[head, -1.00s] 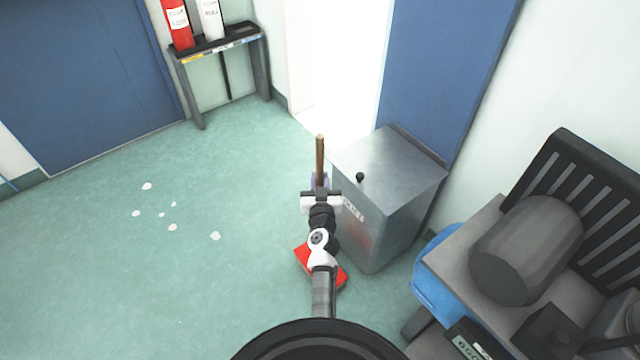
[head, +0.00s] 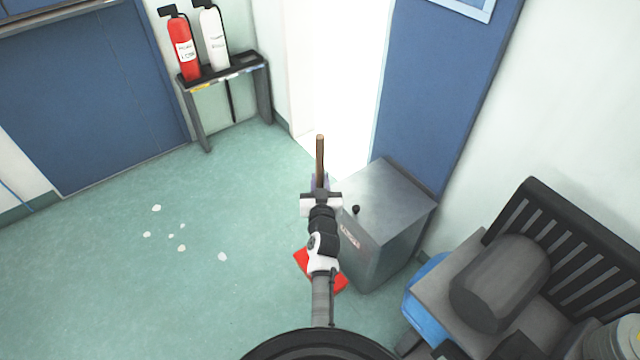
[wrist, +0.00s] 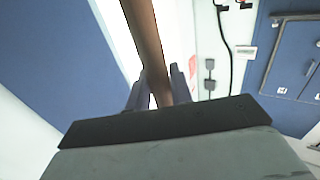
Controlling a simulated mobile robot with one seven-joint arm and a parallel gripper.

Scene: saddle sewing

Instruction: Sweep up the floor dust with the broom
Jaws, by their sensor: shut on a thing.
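My gripper (head: 319,186) is shut on the brown wooden handle of the broom (head: 320,152), left of a grey metal bin. The handle stands up above the fingers. In the wrist view the handle (wrist: 145,35) runs between the two bluish-grey fingers (wrist: 156,90). A red piece (head: 304,260) lies low behind my arm, partly hidden; I cannot tell whether it is the broom's head. The floor dust (head: 182,248) is several small white flecks scattered on the green floor, well left of my gripper and apart from the broom.
The grey metal bin (head: 383,235) stands close at the right of my arm. A bench (head: 440,275) with a dark cylinder (head: 500,284) is at the lower right. Two extinguishers (head: 183,50) stand on a stand (head: 196,108) at the back. The green floor (head: 110,290) at the left is open.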

